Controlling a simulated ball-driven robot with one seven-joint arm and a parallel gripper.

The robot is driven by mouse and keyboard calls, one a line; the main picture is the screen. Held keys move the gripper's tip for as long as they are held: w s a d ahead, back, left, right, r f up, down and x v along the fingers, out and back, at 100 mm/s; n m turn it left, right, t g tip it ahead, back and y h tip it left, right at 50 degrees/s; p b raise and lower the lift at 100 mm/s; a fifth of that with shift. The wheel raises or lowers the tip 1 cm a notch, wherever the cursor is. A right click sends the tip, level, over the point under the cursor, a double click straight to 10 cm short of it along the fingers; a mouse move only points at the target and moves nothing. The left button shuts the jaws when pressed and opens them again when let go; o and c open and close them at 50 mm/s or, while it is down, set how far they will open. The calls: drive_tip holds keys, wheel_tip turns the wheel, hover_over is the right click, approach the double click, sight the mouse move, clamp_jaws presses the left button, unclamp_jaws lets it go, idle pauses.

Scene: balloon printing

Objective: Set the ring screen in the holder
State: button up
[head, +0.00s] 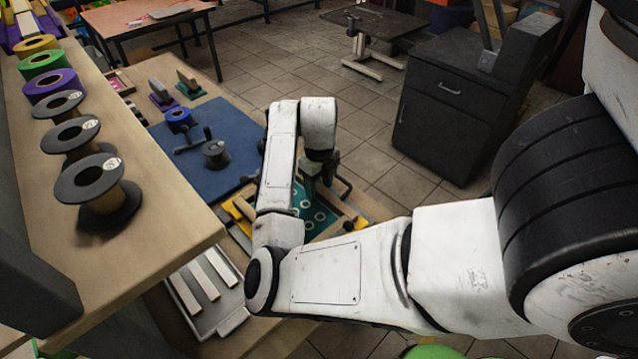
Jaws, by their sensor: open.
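The ring screen (322,217), a teal sheet with pale ring shapes and light wooden edging, lies low on the bench behind my forearm. My arm hides part of it. Yellow parts (242,207) show at its left side, and they may belong to the holder; I cannot make the holder out clearly. My gripper (322,190) points down over the screen's far part, open. Its fingertips are small and dark, and I cannot tell whether they touch the screen.
A blue mat (212,160) with a dark clamp-like tool (214,152) lies behind. A metal tray (205,290) with pale strips is nearer. A raised shelf (150,215) with several spools stands left. A dark cabinet (445,115) stands right on the tiled floor.

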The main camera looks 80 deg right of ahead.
drive_tip(key=shift+r+p, duration=0.3)
drive_tip(key=shift+r, duration=0.3)
wheel_tip(320, 180, up, 7)
drive_tip(key=b, duration=0.1)
drive_tip(key=shift+r, duration=0.15)
